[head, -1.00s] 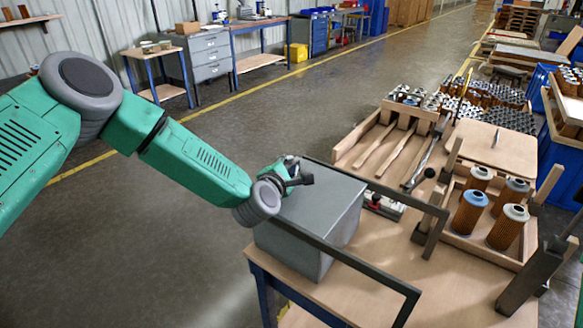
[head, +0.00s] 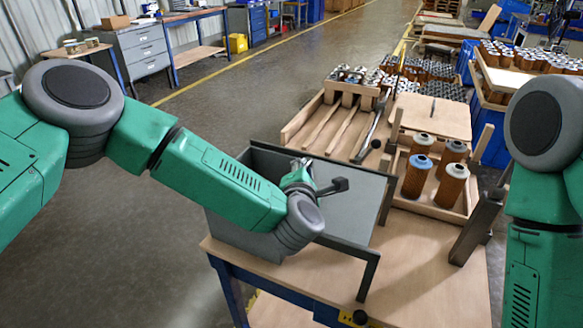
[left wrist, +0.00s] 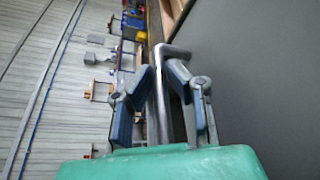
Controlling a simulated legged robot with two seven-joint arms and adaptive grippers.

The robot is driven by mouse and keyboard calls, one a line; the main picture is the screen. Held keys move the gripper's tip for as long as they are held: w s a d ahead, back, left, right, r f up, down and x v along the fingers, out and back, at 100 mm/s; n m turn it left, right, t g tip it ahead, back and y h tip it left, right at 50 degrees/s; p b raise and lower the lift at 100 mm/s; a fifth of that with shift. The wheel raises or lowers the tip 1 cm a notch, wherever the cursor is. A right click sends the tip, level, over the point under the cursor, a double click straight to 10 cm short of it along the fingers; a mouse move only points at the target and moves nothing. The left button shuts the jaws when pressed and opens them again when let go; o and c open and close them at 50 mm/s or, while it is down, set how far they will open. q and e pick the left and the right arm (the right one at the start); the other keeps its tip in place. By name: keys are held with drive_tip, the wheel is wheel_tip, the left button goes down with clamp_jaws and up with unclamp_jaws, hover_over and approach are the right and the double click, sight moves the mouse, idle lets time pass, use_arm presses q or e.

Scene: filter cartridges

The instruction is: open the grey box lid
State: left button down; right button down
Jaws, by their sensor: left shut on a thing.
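The grey box (head: 232,234) stands at the left end of the workbench. Its lid (head: 362,205) is swung up and over to the right, so the box top is open. My left gripper (head: 325,187) is at the lid, and its arm crosses in front of the box and hides part of the opening. In the left wrist view my left gripper (left wrist: 162,72) is shut on a bent metal handle (left wrist: 161,110) beside a dark grey lid panel (left wrist: 262,60). My right arm shows at the right edge, but its gripper is out of view.
A dark metal frame (head: 369,275) stands by the box. A wooden tray (head: 432,208) holds several filter cartridges, one blue-topped (head: 417,176). A slotted wooden rack (head: 330,125) lies behind.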

use_arm(q)
drive_tip(key=shift+s+d+f, duration=0.3)
drive_tip(key=shift+s+f, duration=0.15)
drive_tip(key=shift+f, duration=0.2)
drive_tip(key=shift+d, duration=0.25)
drive_tip(key=c, duration=1.6)
unclamp_jaws()
drive_tip(key=shift+r, duration=0.1)
drive_tip(key=shift+o, duration=0.2)
drive_tip(key=shift+w+a+r, duration=0.15)
drive_tip(key=shift+a+r, duration=0.05)
drive_tip(key=shift+a, duration=0.1)
drive_tip(key=v, duration=1.2)
